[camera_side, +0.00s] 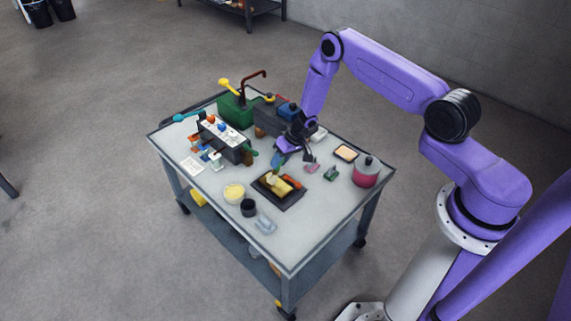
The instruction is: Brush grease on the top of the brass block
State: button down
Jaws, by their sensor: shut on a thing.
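The brass block (281,188) is a yellow block on a dark square tray (288,204) near the middle of the trolley top. My gripper (284,152) is above and behind the block, pointing down. It is shut on a brush (279,160), of which a small green-teal part shows below the jaws. The brush's lower end is at or just above the block; I cannot tell whether it touches. A round dish with pale yellow content (234,192), possibly the grease, stands left of the tray. Any grease on the block is too small to make out.
A dark cup (248,207) and a clear item (265,224) stand in front of the dish. A dark rack with bottles (225,139) is at left, a green machine (235,112) behind. A pink-red pot (366,172) is at right. The trolley's front right is clear.

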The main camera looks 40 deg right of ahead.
jog(key=shift+w, duration=2.35)
jog(key=shift+s, duration=6.2)
notch_tip(320, 180, up, 8)
jog(key=shift+s, duration=0.15)
jog(key=shift+a+f, duration=0.35)
jog(key=shift+a, duration=0.2)
